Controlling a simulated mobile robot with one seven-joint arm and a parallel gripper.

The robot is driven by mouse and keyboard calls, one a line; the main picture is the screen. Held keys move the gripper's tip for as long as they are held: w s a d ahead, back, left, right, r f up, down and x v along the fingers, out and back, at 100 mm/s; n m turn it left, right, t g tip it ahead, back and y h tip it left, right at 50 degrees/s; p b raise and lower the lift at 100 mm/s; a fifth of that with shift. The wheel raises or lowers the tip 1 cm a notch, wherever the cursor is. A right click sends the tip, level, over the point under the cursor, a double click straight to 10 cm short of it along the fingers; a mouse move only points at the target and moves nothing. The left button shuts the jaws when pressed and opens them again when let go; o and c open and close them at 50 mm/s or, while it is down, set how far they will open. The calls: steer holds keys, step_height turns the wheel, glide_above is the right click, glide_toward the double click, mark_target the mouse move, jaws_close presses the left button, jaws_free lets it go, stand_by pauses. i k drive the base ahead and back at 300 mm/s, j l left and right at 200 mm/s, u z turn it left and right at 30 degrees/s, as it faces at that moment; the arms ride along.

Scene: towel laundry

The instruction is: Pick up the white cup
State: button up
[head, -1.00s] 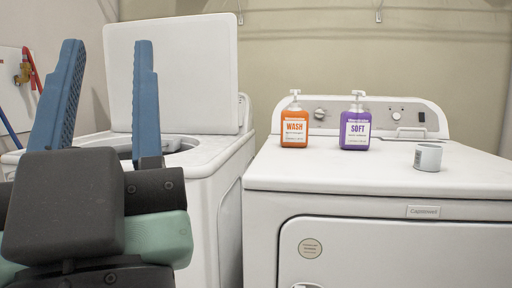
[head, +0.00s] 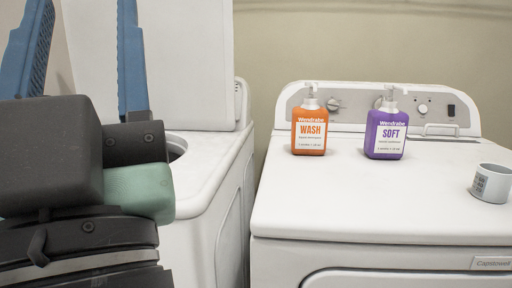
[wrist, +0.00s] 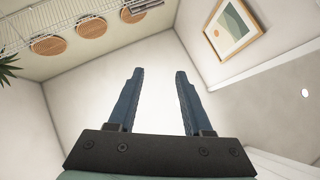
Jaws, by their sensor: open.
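The white cup (head: 491,183) stands upright on the right part of the dryer top, near the right edge of the head view. It has small dark print on its side. My gripper (head: 85,40) is at the left of the head view, raised in front of the open washer and well to the left of the cup. Its two blue fingers are apart with nothing between them. In the wrist view my gripper (wrist: 158,75) points up toward the ceiling, open and empty. The cup does not show in the wrist view.
An orange WASH bottle (head: 309,128) and a purple SOFT bottle (head: 386,132) stand toward the back of the white dryer top (head: 340,195), left of the cup. The washer's raised lid (head: 170,60) is behind my gripper. The dryer top's front middle is clear.

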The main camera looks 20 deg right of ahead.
mark_target(492, 182)
steer(key=i+z, duration=0.3)
steer(key=z, duration=0.2)
steer(key=i+z, duration=0.45)
steer(key=k+z, duration=0.15)
steer(key=z, duration=0.55)
